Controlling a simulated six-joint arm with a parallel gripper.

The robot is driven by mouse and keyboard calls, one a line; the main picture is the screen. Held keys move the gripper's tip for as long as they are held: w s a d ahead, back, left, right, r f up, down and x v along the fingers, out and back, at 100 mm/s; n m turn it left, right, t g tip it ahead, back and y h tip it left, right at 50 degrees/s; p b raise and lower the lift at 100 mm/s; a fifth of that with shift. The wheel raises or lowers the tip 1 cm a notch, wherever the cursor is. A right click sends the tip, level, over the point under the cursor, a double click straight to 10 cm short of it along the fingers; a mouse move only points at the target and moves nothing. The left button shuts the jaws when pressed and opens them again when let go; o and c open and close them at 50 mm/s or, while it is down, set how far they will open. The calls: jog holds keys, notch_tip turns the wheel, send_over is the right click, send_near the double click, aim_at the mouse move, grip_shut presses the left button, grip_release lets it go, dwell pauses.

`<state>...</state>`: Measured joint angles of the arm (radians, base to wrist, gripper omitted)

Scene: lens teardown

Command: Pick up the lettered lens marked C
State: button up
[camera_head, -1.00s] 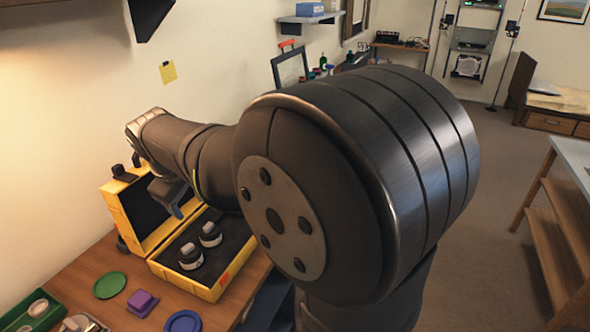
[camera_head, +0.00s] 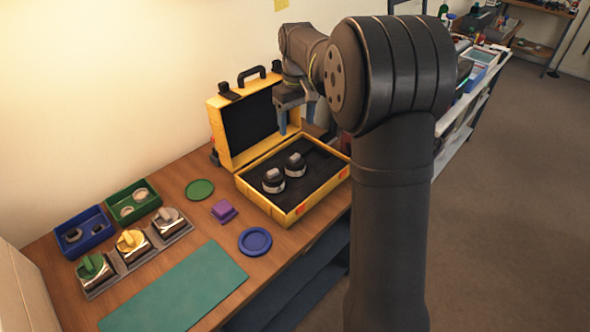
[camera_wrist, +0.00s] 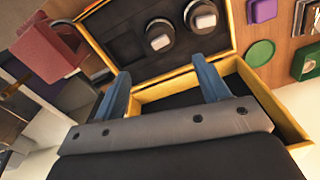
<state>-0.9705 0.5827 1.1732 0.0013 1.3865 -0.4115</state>
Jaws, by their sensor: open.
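Two dark lenses with light grey bands and pale tops stand in the open yellow case: one nearer (camera_head: 273,181) and one just behind it (camera_head: 295,165). Both also show in the wrist view, one near the top middle (camera_wrist: 160,36) and one to its right (camera_wrist: 201,17). I cannot read a letter on either, so I cannot tell which is C. My gripper (camera_head: 297,118) hangs above the back of the case, near its raised lid. Its blue fingers are apart and empty in the wrist view (camera_wrist: 163,86), clear of both lenses.
The yellow case (camera_head: 322,193) has a raised lid (camera_head: 217,135) behind. On the wooden table are a green disc (camera_head: 200,190), purple block (camera_head: 222,210), blue dish (camera_head: 255,241), green mat (camera_head: 175,290), blue tray (camera_head: 85,247), green tray (camera_head: 148,208) and three holders with coloured tops.

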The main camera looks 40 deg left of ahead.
aim_at(296, 157)
notch_tip(296, 157, down, 10)
jog(key=shift+f, duration=0.1)
jog(key=shift+w+a+f, duration=0.1)
jog(key=shift+a+f, duration=0.05)
jog(key=shift+f, duration=1.15)
jog(key=shift+w+a+f, duration=0.1)
jog(key=shift+a+f, duration=0.05)
jog(key=shift+f, duration=1.15)
jog(key=c, duration=0.8)
jog(key=shift+o, duration=0.2)
jog(key=shift+r, duration=0.1)
